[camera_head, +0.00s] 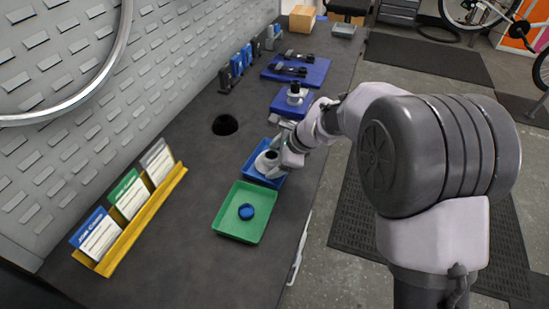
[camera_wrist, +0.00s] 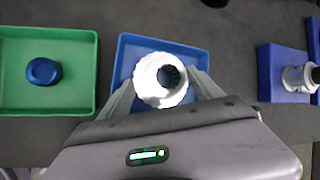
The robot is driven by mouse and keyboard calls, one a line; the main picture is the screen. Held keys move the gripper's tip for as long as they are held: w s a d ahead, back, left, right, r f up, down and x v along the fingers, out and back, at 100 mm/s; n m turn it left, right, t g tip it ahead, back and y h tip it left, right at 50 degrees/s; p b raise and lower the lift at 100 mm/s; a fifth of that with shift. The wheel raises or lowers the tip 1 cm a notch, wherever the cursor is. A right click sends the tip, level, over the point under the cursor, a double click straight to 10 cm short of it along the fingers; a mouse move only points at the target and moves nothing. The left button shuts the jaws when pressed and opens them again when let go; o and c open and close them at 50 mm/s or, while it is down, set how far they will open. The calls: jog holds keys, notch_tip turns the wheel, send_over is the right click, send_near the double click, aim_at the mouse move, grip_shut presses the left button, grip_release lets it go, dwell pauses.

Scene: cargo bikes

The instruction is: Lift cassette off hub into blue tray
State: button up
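The cassette (camera_wrist: 150,92), a whitish toothed ring with a dark centre hole, is between the fingers of my gripper (camera_wrist: 163,78) in the wrist view. Both fingers appear to touch its sides. It is over or in the blue tray (camera_wrist: 128,50); whether it touches the floor cannot be told. In the head view the cassette (camera_head: 266,160) shows within the outline of the blue tray (camera_head: 249,165), with my gripper (camera_head: 272,160) at it. The hub (camera_head: 295,94), pale with a dark top, stands on a blue block (camera_head: 283,108) farther back, without a cassette ring visible on it.
A green tray (camera_head: 229,225) holding a blue round cap (camera_head: 246,211) sits beside the blue tray. A yellow card rack (camera_head: 125,235) stands along the wall. A blue mat (camera_head: 310,74) with dark tools lies farther back. The bench between rack and trays is clear except for a dark round hole.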

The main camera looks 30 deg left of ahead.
jog(key=o, duration=0.4)
jog(key=shift+o, duration=0.2)
jog(key=shift+s+d, duration=0.1)
